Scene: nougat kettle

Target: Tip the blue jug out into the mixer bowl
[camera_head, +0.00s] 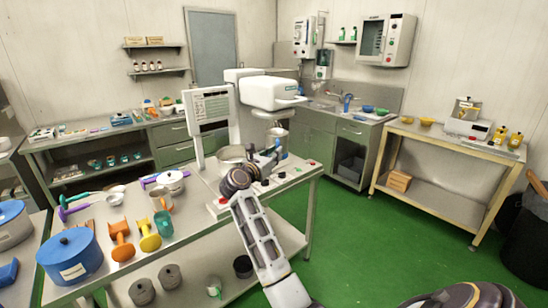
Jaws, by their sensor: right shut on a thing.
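The mixer (270,92) is white, with its head jutting out over the work table. A silver bowl (231,154) sits on the table by the mixer's control panel; I take it for the mixer bowl, though my arm partly covers that area. My right gripper (275,152) is above the table beneath the mixer head, shut on a small blue thing (284,155), apparently the blue jug. Dark fingers hide much of it, so its tilt and contents cannot be told. My left gripper is not in view.

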